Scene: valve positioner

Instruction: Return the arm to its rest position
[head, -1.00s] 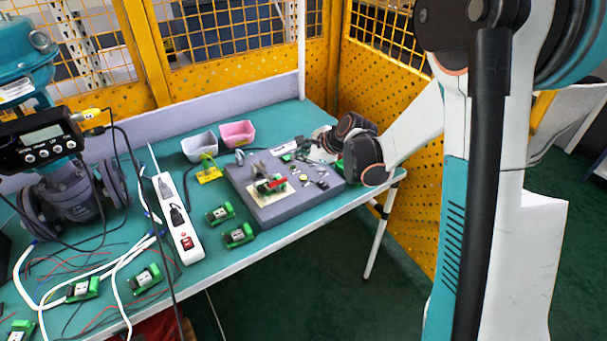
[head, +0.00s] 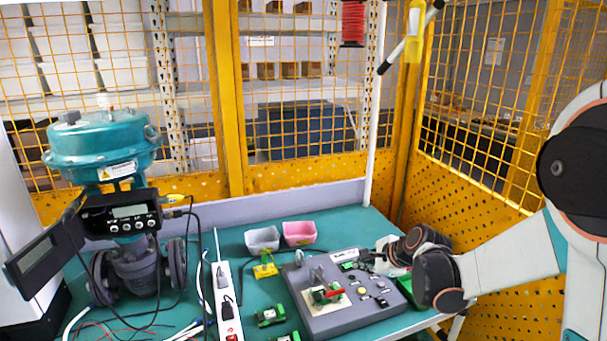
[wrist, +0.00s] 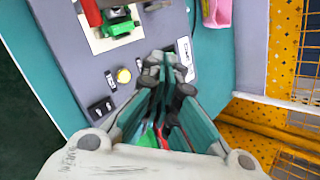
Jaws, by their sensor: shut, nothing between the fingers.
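My gripper (head: 372,262) is at the right end of the teal workbench (head: 222,246), by the back right part of the grey control panel (head: 350,323). In the wrist view my gripper (wrist: 160,62) has its fingers together with nothing between them, over the panel's edge beside a white label. My white and teal arm reaches in from the right. I cannot tell whether the fingertips touch the panel.
The panel carries a green and red part (head: 326,294), buttons and switches. A grey bin (head: 262,239) and a pink bin (head: 299,233) stand behind it. A teal valve actuator (head: 104,148) is at left. Yellow mesh fencing (head: 475,170) closes the back and right.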

